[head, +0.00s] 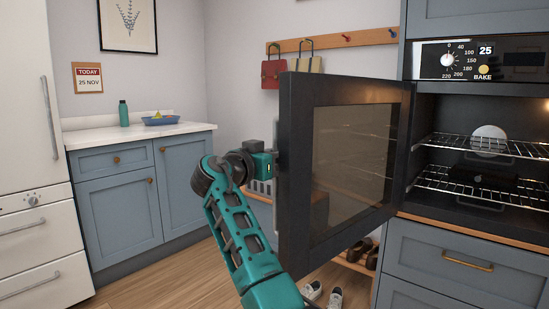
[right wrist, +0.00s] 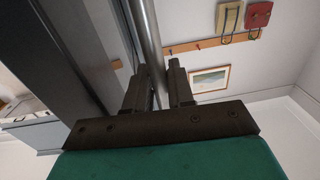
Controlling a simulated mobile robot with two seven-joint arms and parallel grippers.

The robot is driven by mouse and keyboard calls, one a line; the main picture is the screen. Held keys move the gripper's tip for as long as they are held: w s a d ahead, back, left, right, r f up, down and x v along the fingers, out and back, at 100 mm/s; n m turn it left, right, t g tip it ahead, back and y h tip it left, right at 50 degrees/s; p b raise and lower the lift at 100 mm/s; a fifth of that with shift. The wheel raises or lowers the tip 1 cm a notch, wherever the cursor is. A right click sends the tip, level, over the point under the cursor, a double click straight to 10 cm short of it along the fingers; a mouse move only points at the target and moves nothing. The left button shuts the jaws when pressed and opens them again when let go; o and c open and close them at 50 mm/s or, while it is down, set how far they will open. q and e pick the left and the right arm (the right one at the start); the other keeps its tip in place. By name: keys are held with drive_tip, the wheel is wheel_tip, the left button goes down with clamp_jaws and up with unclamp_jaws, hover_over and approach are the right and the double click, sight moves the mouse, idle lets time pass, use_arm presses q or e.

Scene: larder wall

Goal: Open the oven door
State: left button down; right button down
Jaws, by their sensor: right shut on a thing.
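The oven door (head: 297,165) is dark with a glass pane and stands swung wide, out from the oven (head: 480,150); its inner face shows in the head view. My right gripper (head: 268,164) is at the door's free edge, and its fingertips are hidden behind the door there. In the right wrist view my right gripper (right wrist: 158,85) is shut on the oven door handle (right wrist: 149,35), a round metal bar running between its two fingers. My left gripper is in neither view.
Inside the oven are wire racks (head: 450,185) with a white round thing (head: 488,138) above. A control panel (head: 480,60) sits over the opening. Blue drawers (head: 460,262) are below. Shoes (head: 333,298) lie on the floor beneath the door. A counter (head: 140,135) stands left, with open floor before it.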

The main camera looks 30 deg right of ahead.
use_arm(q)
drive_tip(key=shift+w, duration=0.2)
use_arm(e)
drive_tip(key=shift+w, duration=0.2)
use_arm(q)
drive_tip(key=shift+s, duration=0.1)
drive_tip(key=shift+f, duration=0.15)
use_arm(e)
drive_tip(key=c, duration=1.2)
unclamp_jaws()
drive_tip(key=shift+o, duration=0.2)
use_arm(q)
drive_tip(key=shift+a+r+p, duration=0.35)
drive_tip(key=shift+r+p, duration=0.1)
drive_tip(key=shift+p, duration=0.35)
use_arm(e)
drive_tip(key=v, duration=1.3)
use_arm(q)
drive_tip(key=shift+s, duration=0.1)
